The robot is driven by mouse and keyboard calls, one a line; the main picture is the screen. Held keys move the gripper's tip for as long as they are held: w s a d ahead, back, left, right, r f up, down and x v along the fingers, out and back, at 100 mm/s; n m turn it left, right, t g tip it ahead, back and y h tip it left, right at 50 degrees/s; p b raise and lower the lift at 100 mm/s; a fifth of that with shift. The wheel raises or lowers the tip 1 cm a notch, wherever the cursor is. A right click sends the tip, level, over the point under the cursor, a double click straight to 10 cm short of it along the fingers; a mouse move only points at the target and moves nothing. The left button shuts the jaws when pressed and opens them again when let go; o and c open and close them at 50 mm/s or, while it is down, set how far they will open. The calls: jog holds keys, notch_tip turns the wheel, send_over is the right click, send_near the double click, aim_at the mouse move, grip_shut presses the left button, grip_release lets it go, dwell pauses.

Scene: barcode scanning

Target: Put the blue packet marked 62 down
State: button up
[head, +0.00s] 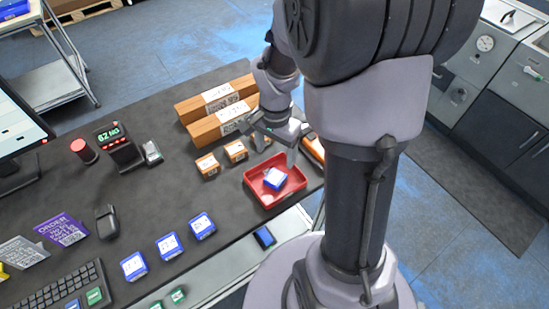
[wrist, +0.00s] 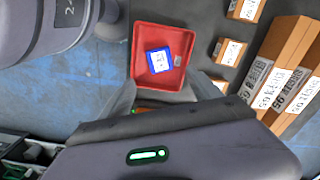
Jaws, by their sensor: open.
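A blue packet (head: 275,179) with a white label lies inside the red tray (head: 262,200), near its middle; the number on it is too small to read. The packet also shows in the wrist view (wrist: 157,61), slightly turned within the tray (wrist: 146,33), apart from its side walls. My gripper (head: 273,146) is open and empty, just behind the tray in the head view. In the wrist view my gripper (wrist: 165,96) has its fingers spread at the tray's near edge, apart from the packet.
Several blue packets (head: 169,245) lie in a row at the front. Small orange boxes (head: 207,165) and long orange boxes (head: 217,124) are behind and left of the tray. A scanner with a lit display (head: 118,146) stands at left. The table's edge is close to the tray's right.

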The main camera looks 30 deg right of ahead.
jog(key=s+a+r+n+t+y, duration=0.1)
jog(key=s+a+r+n+t, duration=0.2)
jog(key=a+r, duration=0.4)
jog(key=s+a+r+n+t+y, duration=0.1)
jog(key=s+a+r+n, duration=0.4)
jog(key=r, duration=0.5)
jog(key=s+a+t, duration=0.1)
jog(key=s+a, duration=0.1)
jog(key=s, duration=0.1)
jog(key=shift+s+a+r+n+t, duration=0.15)
jog(key=shift+a+r+n+t, duration=0.15)
jog(key=shift+n+t, duration=0.1)
